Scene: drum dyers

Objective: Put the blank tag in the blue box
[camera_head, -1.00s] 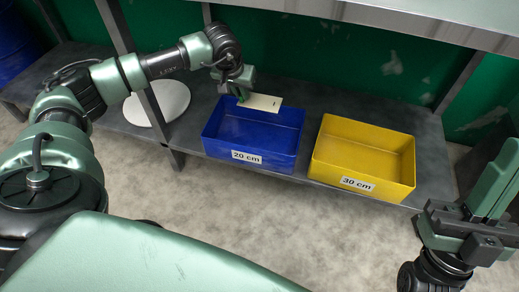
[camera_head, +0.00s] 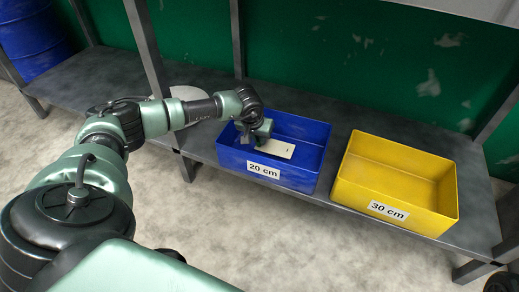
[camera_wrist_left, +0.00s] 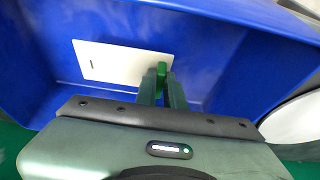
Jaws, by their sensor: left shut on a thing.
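The blank tag (camera_head: 279,148) is a pale cream card with one small dark mark. My left gripper (camera_head: 247,139) is shut on it and holds it inside the opening of the blue box (camera_head: 312,163), which is labelled "20 cm". In the left wrist view, the tag (camera_wrist_left: 110,61) lies in front of the blue box's inner surface (camera_wrist_left: 215,45). A green piece at the tag's edge sits between the fingertips of the left gripper (camera_wrist_left: 162,80). Whether the tag touches the box floor I cannot tell. My right gripper is out of view.
A yellow box (camera_head: 440,205) labelled "30 cm" stands to the right of the blue box on the grey shelf (camera_head: 340,101). A white round disc (camera_head: 190,94) lies to the left, partly behind my arm. Shelf posts (camera_head: 148,48) rise nearby. A blue drum (camera_head: 30,35) stands far left.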

